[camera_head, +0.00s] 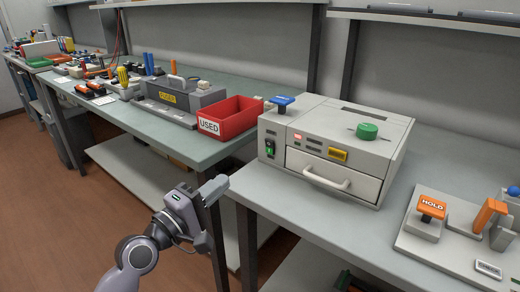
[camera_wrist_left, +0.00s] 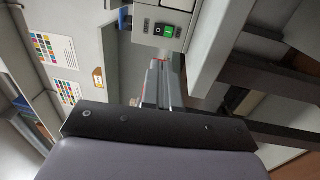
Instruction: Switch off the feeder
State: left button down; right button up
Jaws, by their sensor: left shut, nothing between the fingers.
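A beige machine (camera_head: 345,150), which I take to be the feeder, stands on the right-hand bench. A green-lit rocker switch (camera_head: 270,148) sits at the left end of its front. The switch (camera_wrist_left: 167,31) also shows near the top of the left wrist view. My left gripper (camera_head: 214,188) is shut and empty, in front of the bench edge, below and left of the switch and apart from it. Its closed fingers (camera_wrist_left: 168,82) point toward the switch in the left wrist view. My right gripper is not in view.
The machine has a drawer handle (camera_head: 325,179), a yellow button (camera_head: 337,154) and a green knob (camera_head: 367,131). A blue-topped part (camera_head: 283,102) stands at its back left. A red USED bin (camera_head: 231,118) is left of it. An orange HOLD control (camera_head: 432,206) is at right.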

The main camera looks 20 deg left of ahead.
pick_arm(q)
jog(key=shift+w+r, duration=0.1)
jog(key=shift+r, duration=0.05)
jog(key=shift+w, duration=0.1)
send_near(267, 143)
jog(key=x, duration=0.7)
jog(key=shift+b, duration=0.35)
dwell(0.4)
